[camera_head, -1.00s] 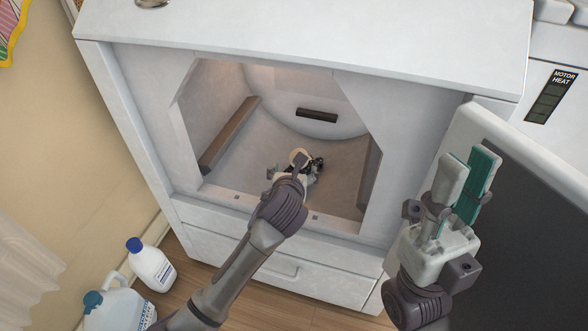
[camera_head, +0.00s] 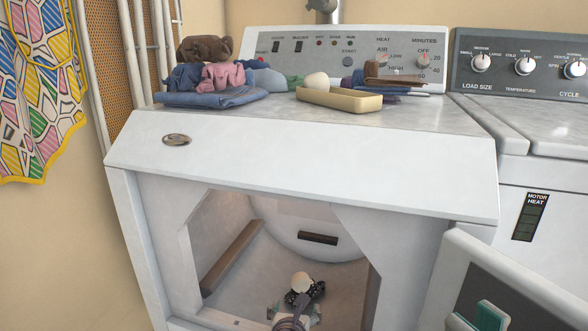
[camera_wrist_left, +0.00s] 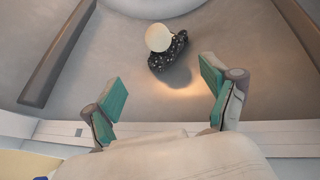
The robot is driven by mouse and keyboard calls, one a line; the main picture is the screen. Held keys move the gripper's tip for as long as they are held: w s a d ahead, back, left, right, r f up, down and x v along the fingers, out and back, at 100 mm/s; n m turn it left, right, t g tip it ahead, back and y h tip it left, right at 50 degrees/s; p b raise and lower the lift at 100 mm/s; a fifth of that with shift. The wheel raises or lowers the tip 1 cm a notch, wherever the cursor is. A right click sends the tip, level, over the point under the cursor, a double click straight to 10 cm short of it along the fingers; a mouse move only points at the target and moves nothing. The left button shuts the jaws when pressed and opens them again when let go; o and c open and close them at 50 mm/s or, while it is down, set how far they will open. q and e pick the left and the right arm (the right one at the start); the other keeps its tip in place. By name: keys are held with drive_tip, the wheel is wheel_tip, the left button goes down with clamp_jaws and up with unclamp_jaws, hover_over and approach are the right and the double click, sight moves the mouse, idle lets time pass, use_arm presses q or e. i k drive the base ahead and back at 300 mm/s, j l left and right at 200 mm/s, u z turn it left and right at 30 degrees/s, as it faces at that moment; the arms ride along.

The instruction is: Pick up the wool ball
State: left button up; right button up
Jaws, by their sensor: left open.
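A cream wool ball (camera_head: 300,282) is inside the open dryer drum, against a black speckled cloth (camera_head: 307,292). In the left wrist view the ball (camera_wrist_left: 159,37) overlaps the cloth (camera_wrist_left: 168,55) on the drum floor. My left gripper (camera_wrist_left: 162,88) is open and empty at the drum opening, its teal-padded fingers wide apart and short of the ball. In the head view the left gripper (camera_head: 294,314) shows at the bottom edge, just in front of the ball. A second cream ball (camera_head: 317,80) sits at a tan tray on the dryer top. Only fingertips of my right gripper (camera_head: 475,318) show.
The tan tray (camera_head: 340,98) stands among folded clothes (camera_head: 210,97) on the dryer top. The drum opening has a raised front lip (camera_wrist_left: 60,132). A brown bar (camera_head: 232,257) runs along the drum's left side. The open door (camera_head: 520,285) is at right, beside the washer.

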sight(318, 81)
drive_tip(key=k, duration=0.85)
